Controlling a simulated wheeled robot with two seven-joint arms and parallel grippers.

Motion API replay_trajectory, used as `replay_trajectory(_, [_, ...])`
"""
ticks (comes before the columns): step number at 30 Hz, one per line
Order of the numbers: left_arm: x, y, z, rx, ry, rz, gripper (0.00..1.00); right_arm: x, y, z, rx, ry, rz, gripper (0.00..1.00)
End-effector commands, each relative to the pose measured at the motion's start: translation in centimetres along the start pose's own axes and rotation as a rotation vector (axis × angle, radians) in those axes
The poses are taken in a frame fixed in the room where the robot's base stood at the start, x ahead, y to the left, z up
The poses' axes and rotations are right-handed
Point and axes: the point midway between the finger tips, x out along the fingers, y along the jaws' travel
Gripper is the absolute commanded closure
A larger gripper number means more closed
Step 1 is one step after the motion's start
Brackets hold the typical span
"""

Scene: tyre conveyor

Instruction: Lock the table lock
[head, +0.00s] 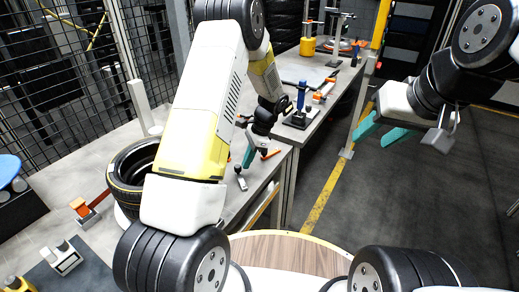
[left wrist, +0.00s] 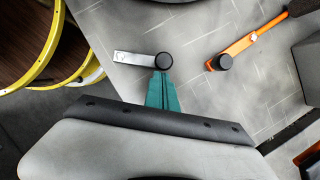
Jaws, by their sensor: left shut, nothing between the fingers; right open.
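A flat metal lever with a round black knob (left wrist: 138,58) lies on the grey table top in the left wrist view. It seems to be the small dark-knobbed piece (head: 240,178) near the table's front edge in the head view. My left gripper's teal fingers (left wrist: 162,76) are shut and empty, with their tips right at the knob; I cannot tell whether they touch it. The left gripper (head: 249,157) is just above the table in the head view. My right gripper (head: 381,132) is open and empty over the floor at the right.
An orange lever with a black knob (left wrist: 238,46) lies right of the metal one in the left wrist view. A blue-handled tool (head: 301,97) stands on the table farther back. The floor at right is clear.

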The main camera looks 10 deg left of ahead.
Motion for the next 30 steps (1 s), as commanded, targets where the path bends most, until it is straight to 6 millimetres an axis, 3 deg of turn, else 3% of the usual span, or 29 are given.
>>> replay_trajectory(15, [1.1, -0.7, 2.8, -0.366, 0.0, 0.147, 1.0, 0.0, 0.0, 0.0, 0.0, 0.0, 0.0, 0.55])
replay_trajectory(30, [1.4, -0.6, 3.6, -0.467, -0.002, 0.187, 1.0, 0.0, 0.0, 0.0, 0.0, 0.0, 0.0, 0.55])
